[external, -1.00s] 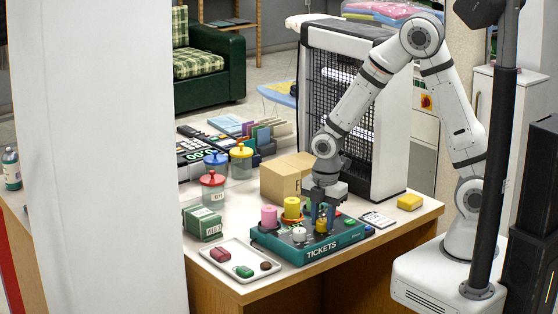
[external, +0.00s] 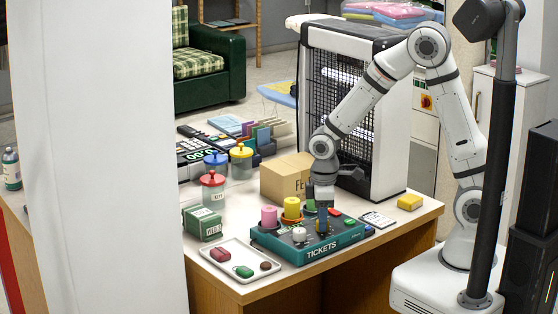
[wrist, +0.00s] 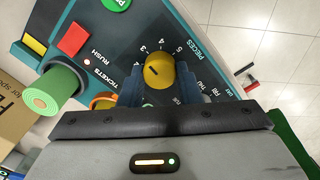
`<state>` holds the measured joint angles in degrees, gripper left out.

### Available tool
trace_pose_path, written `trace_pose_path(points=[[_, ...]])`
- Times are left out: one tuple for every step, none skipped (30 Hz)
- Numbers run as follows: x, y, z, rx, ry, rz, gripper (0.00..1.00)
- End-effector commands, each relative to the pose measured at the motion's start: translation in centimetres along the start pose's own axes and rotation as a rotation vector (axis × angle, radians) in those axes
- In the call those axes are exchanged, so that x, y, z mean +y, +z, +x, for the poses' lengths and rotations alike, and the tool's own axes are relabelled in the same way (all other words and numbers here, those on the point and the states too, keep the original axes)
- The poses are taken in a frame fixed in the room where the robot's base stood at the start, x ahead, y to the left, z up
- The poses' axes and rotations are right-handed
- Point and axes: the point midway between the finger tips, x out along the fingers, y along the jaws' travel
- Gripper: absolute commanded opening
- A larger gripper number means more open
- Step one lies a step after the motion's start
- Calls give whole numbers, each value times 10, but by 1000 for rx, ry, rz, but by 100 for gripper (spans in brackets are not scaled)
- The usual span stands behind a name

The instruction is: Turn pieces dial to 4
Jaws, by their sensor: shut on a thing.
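The teal ticket console (external: 310,253) sits at the front of the counter. Its yellow pieces dial (wrist: 158,70) is in the middle of the wrist view, with a short dark pointer mark on top. Numbers including 3, 4 and 5 lie around its far side, near the word PIECES (wrist: 207,47). The exact number it points at is hard to tell. My gripper (wrist: 159,82) is shut on the dial, one blue finger on each side. In the external view my gripper (external: 322,223) points down onto the console, and its finger hides the dial.
The console also bears a pink roll (external: 269,216), a yellow roll (external: 291,208), a white knob (external: 299,235) and a red button (wrist: 73,40). A tray with small items (external: 230,271) lies to the left. A cardboard box (external: 283,180) stands behind. A yellow block (external: 410,202) lies to the right.

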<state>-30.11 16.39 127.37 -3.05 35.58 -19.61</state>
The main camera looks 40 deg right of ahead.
Motion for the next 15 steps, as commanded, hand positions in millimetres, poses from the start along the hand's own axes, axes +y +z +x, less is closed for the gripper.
trace_pose_path(points=[[0,-1,1,1,1,42,8],[0,-1,1,0,1,70,8],[0,-1,1,-1,1,109,8],[0,-1,1,-3,1,137,8],[1,-1,1,-4,1,165,8],[1,-1,0,-5,1,203,8],[1,-1,0,-5,1,231,8],[1,-1,0,-6,1,259,8],[1,-1,0,-7,1,296,8],[1,-1,0,-7,1,323,8],[1,-1,0,-8,1,349,8],[1,-1,0,-9,1,383,8],[1,-1,0,-10,1,408,8],[1,-1,0,-11,1,433,8],[1,-1,0,-12,1,464,8]])
